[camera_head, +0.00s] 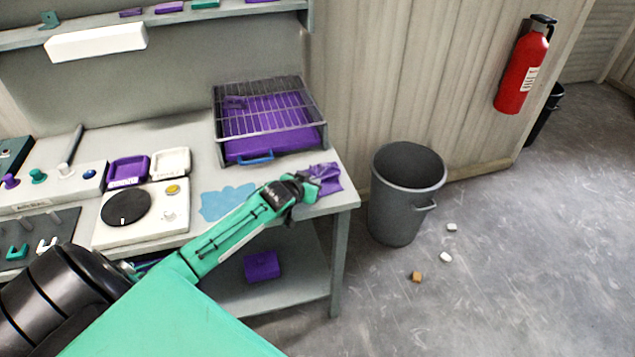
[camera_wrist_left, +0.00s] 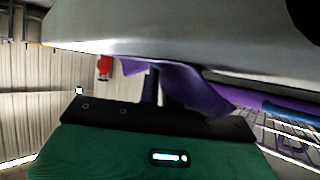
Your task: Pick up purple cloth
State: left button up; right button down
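The purple cloth (camera_head: 327,178) lies crumpled on the right end of the grey workbench (camera_head: 346,197), near its front corner. My left gripper (camera_head: 306,187) reaches over the bench from the left, with its fingers at the cloth's left side. In the left wrist view the folded purple cloth (camera_wrist_left: 192,90) rises beside a dark finger (camera_wrist_left: 150,86). The finger overlaps the cloth there; whether the cloth is between the fingers is hidden. The gap between the fingers does not show. My right gripper is in neither view.
A wire rack over a purple tray (camera_head: 238,151) stands behind the cloth. A light-blue flat patch (camera_head: 226,202) lies left of the gripper. A grey bin (camera_head: 396,215) stands on the floor beyond the bench's right end. Several small blocks lie near it.

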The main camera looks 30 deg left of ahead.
pick_arm(q)
grip_shut()
notch_tip(320, 180, up, 12)
jog(key=p, duration=1.1)
